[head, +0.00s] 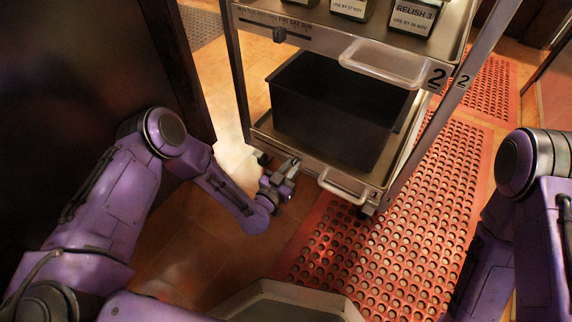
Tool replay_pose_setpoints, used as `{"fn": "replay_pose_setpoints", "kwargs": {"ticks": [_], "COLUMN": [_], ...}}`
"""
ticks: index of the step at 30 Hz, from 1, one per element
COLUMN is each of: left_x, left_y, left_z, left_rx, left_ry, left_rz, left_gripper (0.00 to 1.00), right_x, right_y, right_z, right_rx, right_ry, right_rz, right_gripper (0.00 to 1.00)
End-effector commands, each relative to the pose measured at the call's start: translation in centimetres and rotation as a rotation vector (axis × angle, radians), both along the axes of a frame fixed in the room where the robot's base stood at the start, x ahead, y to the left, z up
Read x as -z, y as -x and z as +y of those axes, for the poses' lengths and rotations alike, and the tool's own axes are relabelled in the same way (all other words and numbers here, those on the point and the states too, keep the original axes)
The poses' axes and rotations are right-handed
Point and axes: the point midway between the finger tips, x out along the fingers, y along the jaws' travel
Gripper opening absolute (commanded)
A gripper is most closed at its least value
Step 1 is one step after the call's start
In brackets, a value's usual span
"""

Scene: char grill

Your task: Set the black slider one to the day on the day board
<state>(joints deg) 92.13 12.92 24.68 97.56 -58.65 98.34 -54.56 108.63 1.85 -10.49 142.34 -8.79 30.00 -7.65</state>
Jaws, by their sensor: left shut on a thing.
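The day board (258,25) is a strip of small day names with a dark slot on the front edge of the cart's top shelf; "FRI SAT SUN" is readable at its right end. The black slider (279,35) sits on the slot, right of its middle. My left gripper (293,166) is low, by the front edge of the cart's lower shelf, well below the slider and apart from it. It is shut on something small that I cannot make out. My right arm shows at the right; its gripper is out of view.
The steel cart (262,128) carries a black bin (325,125) low down and labelled containers (410,18) on top. Clear handles (382,63) stick out in front. A red perforated mat (365,255) covers the floor at right. A dark panel (95,70) stands at left.

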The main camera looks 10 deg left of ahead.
Motion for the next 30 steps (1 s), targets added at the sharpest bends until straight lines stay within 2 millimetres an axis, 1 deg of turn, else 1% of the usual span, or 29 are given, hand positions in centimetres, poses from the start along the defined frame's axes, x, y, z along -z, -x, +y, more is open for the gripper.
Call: {"fn": "replay_pose_setpoints", "kwargs": {"ticks": [1,4,5,6,7,14,17,20,21,24,27,30], "left_x": [0.0,0.0,0.0,0.0,0.0,0.0,-0.1,-0.4,-0.4,-0.5,-0.4,-0.3], "left_y": [0.2,0.2,0.2,0.2,0.2,0.2,0.6,2.2,3.0,5.5,7.6,9.1], "left_z": [-0.4,-0.6,-0.6,-0.6,-0.6,-0.3,-0.2,0.3,0.6,1.5,2.2,2.8], "left_rx": [0.012,0.015,0.016,0.017,0.016,0.010,0.011,0.011,0.011,0.013,0.012,0.012], "left_ry": [0.002,0.002,0.002,0.002,0.002,0.002,0.001,0.001,0.001,0.002,0.002,0.002], "left_rz": [0.002,0.002,0.002,0.002,0.002,0.002,0.004,0.006,0.008,0.009,0.007,0.005], "left_gripper": [0.00,0.00,0.31,0.44,0.47,0.47,0.47,0.47,0.47,0.47,0.47,0.47], "right_x": [0.0,0.0,0.0,0.0,0.0,0.0,-0.5,-1.9,-2.7,-4.2,-4.1,-4.2], "right_y": [0.0,0.0,0.0,0.0,0.0,0.0,0.2,1.2,1.7,2.4,1.2,0.2], "right_z": [0.0,0.0,0.0,0.0,0.0,0.0,0.2,1.1,1.5,2.5,2.8,2.9], "right_rx": [0.000,0.000,0.000,0.000,0.000,0.000,0.003,0.010,0.013,0.037,0.099,0.145], "right_ry": [0.000,0.000,0.000,0.000,0.000,0.000,-0.006,-0.032,-0.047,-0.069,-0.044,-0.027], "right_rz": [0.000,0.000,0.000,-0.001,0.000,-0.001,0.012,0.067,0.097,0.130,0.035,-0.036], "right_gripper": [0.43,0.43,0.43,0.43,0.43,0.43,0.43,0.43,0.43,0.43,0.43,0.43]}}
